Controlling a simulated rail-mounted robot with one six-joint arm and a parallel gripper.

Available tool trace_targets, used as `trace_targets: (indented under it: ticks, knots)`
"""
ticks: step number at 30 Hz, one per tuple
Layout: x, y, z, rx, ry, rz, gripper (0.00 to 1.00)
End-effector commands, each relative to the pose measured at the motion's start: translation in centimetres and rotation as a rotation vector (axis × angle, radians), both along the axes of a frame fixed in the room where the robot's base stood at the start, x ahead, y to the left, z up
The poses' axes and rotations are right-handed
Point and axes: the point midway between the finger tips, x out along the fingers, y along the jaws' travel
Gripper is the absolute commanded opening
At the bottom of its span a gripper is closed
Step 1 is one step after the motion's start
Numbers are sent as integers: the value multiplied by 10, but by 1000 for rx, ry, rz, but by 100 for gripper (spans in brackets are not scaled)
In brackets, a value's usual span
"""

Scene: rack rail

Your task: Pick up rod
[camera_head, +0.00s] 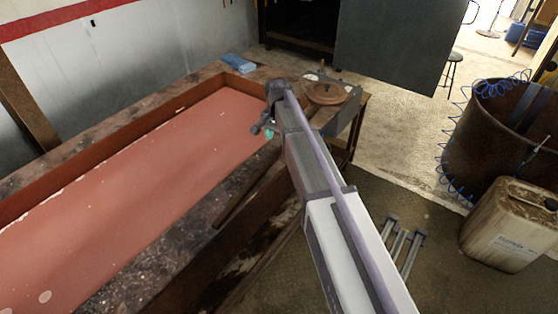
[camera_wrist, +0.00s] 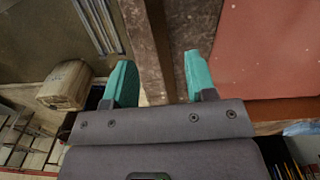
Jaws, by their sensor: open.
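A long, dark brown bar (camera_head: 247,192), which looks like the rod, lies along the near edge of the stained workbench (camera_head: 120,285). A brown bar also runs between the fingers in the wrist view (camera_wrist: 143,45), but its distance below them is hard to tell. My gripper (camera_head: 266,131) is above the bench's near edge, close to the far end of the bar. Its two teal fingers are apart in the wrist view (camera_wrist: 158,62), one on each side of the bar's outline. Nothing shows held between them. The arm hides part of the bench edge in the head view.
The bench holds a reddish sunken tray (camera_head: 110,200) and a blue packet (camera_head: 238,63). A round brown piece (camera_head: 328,93) sits beyond the gripper. Several grey metal bars (camera_head: 402,245), a dirty canister (camera_head: 505,240) and a rusty drum (camera_head: 500,125) stand or lie on the floor.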

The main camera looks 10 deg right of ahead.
Motion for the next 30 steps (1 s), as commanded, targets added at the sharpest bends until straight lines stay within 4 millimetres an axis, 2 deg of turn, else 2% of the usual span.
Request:
trace_targets:
  ticks: [1, 6, 8, 15, 23, 30]
  knots:
    - [0, 0, -17, 0, 0, 0, 51]
    - [0, 0, -17, 0, 0, 1, 51]
    - [0, 0, -24, 0, 0, 1, 51]
    - [1, 1, -69, 0, 0, 1, 51]
    - [1, 1, -66, 0, 0, 1, 50]
    - [1, 1, -66, 0, 0, 1, 27]
